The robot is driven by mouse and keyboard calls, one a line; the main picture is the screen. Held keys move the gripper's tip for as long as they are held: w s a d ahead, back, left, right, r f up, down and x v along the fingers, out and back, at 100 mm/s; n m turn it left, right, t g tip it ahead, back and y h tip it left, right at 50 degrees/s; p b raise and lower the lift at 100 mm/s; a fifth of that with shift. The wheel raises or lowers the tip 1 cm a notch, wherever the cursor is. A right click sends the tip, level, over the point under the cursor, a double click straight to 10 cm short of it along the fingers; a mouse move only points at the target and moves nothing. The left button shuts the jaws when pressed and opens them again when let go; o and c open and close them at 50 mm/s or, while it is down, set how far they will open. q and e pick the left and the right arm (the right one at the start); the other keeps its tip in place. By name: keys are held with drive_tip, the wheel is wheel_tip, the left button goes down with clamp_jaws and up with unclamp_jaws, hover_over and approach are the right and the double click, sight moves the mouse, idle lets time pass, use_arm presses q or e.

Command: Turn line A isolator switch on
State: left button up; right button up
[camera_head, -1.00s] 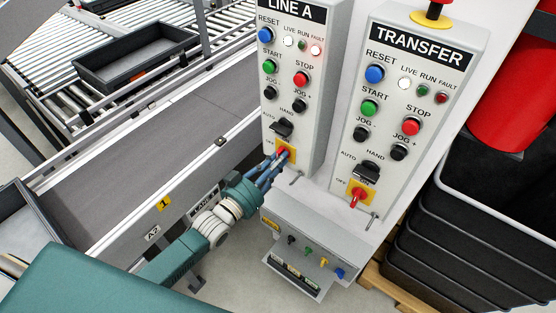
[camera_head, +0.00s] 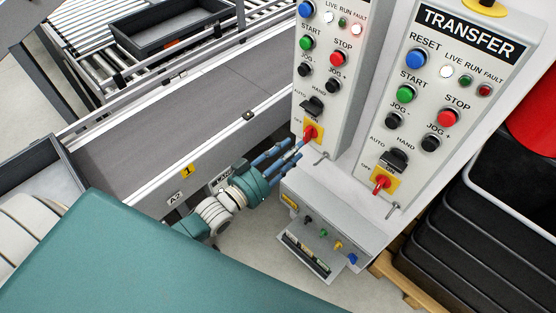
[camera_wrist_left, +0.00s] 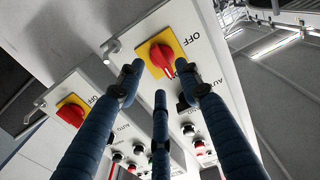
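The line A isolator switch (camera_head: 311,133) is a red knob on a yellow plate, low on the line A panel. OFF is marked at its left and ON above. In the left wrist view the red knob (camera_wrist_left: 161,57) lies just beyond the fingers; I cannot tell its exact setting. My left gripper (camera_head: 291,150) has blue fingers, spread apart and empty, just left of and below the switch. In the wrist view the fingers (camera_wrist_left: 162,85) frame the plate from below, with a gap between them. My right gripper is not in view.
The similar transfer switch (camera_head: 382,184) stands on the transfer panel to the right. A grey box with coloured sockets (camera_head: 323,237) sits below the panels. A conveyor (camera_head: 170,130) runs on the left; black stacked crates (camera_head: 470,215) stand at right.

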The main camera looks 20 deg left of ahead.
use_arm(q)
drive_tip(key=v, duration=0.6)
drive_tip(key=shift+s+f, duration=0.1)
drive_tip(key=shift+s, duration=0.05)
drive_tip(key=s+a+f+n+g+y+b, duration=0.1)
drive_tip(key=s+a+f+g+y, duration=0.15)
drive_tip(key=f, duration=0.85)
drive_tip(key=s+a+f+g+y+b, duration=0.15)
drive_tip(key=s+f, duration=0.25)
drive_tip(key=f, duration=0.7)
drive_tip(key=s+a+f+n+g+y, duration=0.1)
drive_tip(key=s+a+f+g, duration=0.15)
drive_tip(key=f, duration=0.85)
drive_tip(key=s+d+f+g+b, duration=0.1)
drive_tip(key=s+f+g, duration=0.3)
drive_tip(key=s+f, duration=0.6)
drive_tip(key=s+d+f+g+y+b, duration=0.1)
drive_tip(key=s+f+g, duration=0.4)
drive_tip(key=s+f, duration=0.6)
drive_tip(key=s+d, duration=0.1)
drive_tip(key=s, duration=0.8)
drive_tip(key=shift+s+d+f+b, duration=0.3)
drive_tip(key=shift+g, duration=0.25)
